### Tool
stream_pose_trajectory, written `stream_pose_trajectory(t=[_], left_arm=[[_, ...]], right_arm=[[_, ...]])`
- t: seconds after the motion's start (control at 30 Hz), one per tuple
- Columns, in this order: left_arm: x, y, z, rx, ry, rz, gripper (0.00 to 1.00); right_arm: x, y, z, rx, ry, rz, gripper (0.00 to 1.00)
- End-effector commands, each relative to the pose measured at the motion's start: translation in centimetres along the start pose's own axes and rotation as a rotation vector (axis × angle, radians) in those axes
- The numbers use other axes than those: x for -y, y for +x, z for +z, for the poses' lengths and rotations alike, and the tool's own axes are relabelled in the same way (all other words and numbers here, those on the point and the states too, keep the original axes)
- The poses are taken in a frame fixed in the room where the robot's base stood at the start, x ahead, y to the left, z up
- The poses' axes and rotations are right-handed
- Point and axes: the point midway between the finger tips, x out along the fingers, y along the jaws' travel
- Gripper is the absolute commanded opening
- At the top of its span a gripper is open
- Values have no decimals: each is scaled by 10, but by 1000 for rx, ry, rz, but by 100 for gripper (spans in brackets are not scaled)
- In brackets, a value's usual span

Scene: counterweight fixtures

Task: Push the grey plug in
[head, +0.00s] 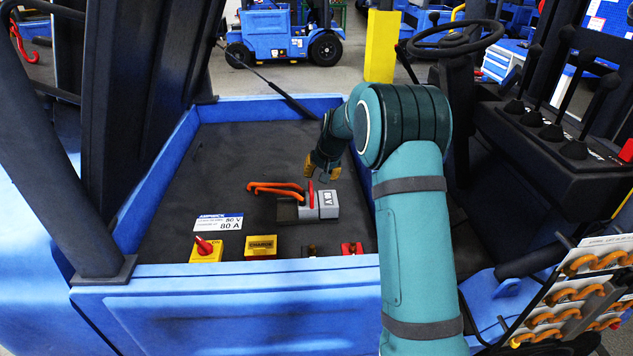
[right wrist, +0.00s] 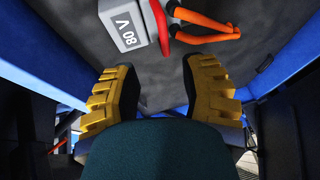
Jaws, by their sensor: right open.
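The grey plug (head: 328,204), a block marked 80 V, lies on the dark compartment floor of the blue truck. A red handle (head: 311,194) stands upright at its left side, and a darker grey block (head: 287,211) sits just left of that. I cannot tell whether a gap lies between the two blocks. Orange cables (head: 275,188) run left from behind them. My right gripper (head: 322,171) is open and empty, just behind and above the plug. In the right wrist view, the plug (right wrist: 128,25) is beyond the yellow-padded fingers of the gripper (right wrist: 160,88), not between them.
A blue rim (head: 160,185) borders the compartment. Along the front are a red knob on a yellow base (head: 206,249), a yellow CHARGE block (head: 261,246) and a red piece (head: 352,248). A white 80 A label (head: 218,222) lies left. The floor behind is clear.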

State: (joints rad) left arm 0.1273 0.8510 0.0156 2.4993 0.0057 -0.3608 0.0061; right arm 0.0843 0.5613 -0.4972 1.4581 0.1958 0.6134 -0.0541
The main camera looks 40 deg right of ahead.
Motion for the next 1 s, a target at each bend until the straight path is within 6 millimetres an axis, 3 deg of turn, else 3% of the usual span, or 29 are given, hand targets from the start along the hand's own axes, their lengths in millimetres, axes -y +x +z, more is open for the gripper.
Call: stream_pose_trajectory(t=[0.1, 0.27, 1.0], left_arm=[[0, 0, 0, 0, 0, 0, 44], [0, 0, 0, 0, 0, 0, 44], [0, 0, 0, 0, 0, 0, 44]], right_arm=[[0, -17, 0, -1, -2, -1, 43], [0, -28, 0, 1, -1, 0, 43], [0, -29, 0, 1, -1, 1, 43]])
